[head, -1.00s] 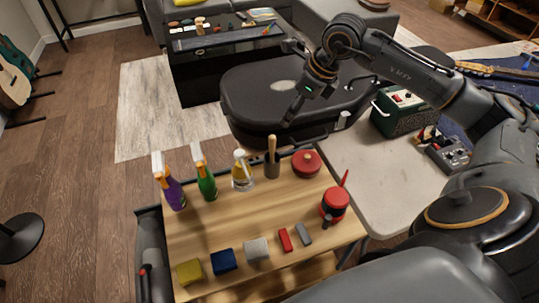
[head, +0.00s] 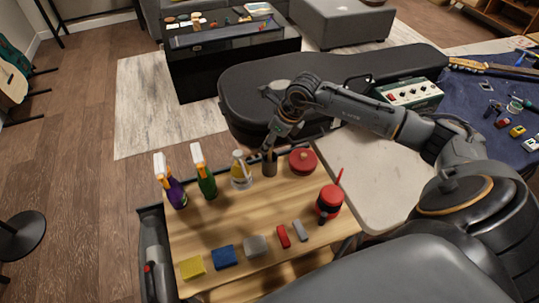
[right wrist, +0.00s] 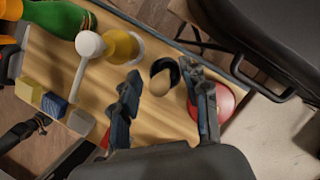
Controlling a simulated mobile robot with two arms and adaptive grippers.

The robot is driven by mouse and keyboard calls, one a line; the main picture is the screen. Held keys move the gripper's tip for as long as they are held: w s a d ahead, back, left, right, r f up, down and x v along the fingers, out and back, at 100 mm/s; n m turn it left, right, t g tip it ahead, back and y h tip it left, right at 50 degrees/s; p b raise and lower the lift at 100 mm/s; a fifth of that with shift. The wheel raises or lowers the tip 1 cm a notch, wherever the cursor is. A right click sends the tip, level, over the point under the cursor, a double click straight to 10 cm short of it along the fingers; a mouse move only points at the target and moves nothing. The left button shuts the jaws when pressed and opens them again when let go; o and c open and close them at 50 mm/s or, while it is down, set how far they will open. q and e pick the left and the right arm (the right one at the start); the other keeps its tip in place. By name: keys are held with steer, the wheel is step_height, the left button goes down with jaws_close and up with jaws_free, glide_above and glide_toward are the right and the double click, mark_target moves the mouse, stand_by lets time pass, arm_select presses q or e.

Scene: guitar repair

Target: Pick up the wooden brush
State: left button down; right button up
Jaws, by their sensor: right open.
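The wooden brush stands upright in a dark cup (head: 270,168) at the back of the wooden cart top. Its handle is mostly hidden by my right gripper (head: 272,143) in the head view. In the right wrist view the rounded end of the brush (right wrist: 160,83) shows end-on between the two fingers of my right gripper (right wrist: 163,92). The fingers are apart, one on each side of the handle, and I cannot tell that either touches it. The dark cup rim (right wrist: 172,66) shows below.
A yellow-liquid bottle (head: 241,172) and green spray bottle (head: 205,182) stand left of the cup. A red round tin (head: 303,162) sits just right. A red container (head: 329,201) and several blocks lie nearer. A black guitar case (head: 245,102) is behind.

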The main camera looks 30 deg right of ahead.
jaws_close()
steer(key=shift+r, duration=0.1)
